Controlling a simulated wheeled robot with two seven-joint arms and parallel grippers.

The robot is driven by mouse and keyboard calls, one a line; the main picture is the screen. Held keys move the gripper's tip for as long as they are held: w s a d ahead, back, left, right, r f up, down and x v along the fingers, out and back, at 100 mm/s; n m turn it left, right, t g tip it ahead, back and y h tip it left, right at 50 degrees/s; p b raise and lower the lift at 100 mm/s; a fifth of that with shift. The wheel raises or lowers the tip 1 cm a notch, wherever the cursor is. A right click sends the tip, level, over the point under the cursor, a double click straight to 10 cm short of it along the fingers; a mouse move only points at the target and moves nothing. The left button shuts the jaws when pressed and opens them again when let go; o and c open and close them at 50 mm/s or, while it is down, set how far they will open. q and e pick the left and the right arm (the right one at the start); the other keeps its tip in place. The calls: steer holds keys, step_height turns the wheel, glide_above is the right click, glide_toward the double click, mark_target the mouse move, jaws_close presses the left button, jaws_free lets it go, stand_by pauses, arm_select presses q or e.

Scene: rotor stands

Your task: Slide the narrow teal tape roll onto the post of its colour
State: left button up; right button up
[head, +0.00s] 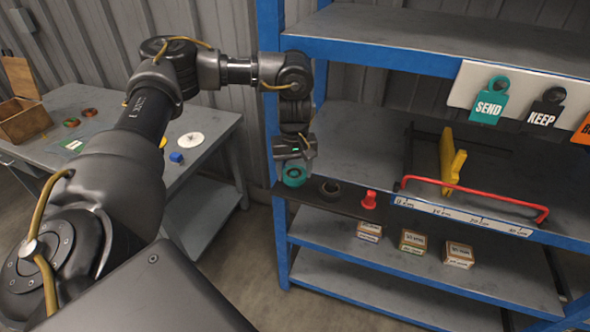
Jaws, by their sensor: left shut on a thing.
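My left gripper (294,162) points down at the left end of the dark board (350,202) on the middle shelf's front edge. It is shut on the teal tape roll (293,176), which lies roughly flat just under the fingers. The roll is over the board's left end; I cannot tell whether it touches the board or is around a post. No teal post shows; the roll and gripper cover that spot. To the right on the board are a black ring-shaped piece (330,188) and a red post (369,199) with a wide base. My right gripper is not in view.
A blue shelf upright (280,235) stands close beside the gripper. A red bar (475,192) and yellow pieces (452,160) are to the right. Teal SEND (489,108) and black KEEP (545,112) tags hang above. Small boxes (413,241) sit below. A grey table (215,125) stands left.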

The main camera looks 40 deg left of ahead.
arm_select(q)
steer(key=shift+f+b, duration=0.5)
steer(key=shift+f, duration=0.2)
steer(key=shift+f+b, duration=0.3)
steer(key=shift+f, duration=0.05)
stand_by(0.5)
steer(key=o, duration=1.3)
steer(key=shift+r, duration=0.15)
steer(key=shift+r+p, duration=3.65)
steer(key=shift+r, duration=0.8)
steer(key=shift+f, duration=0.1)
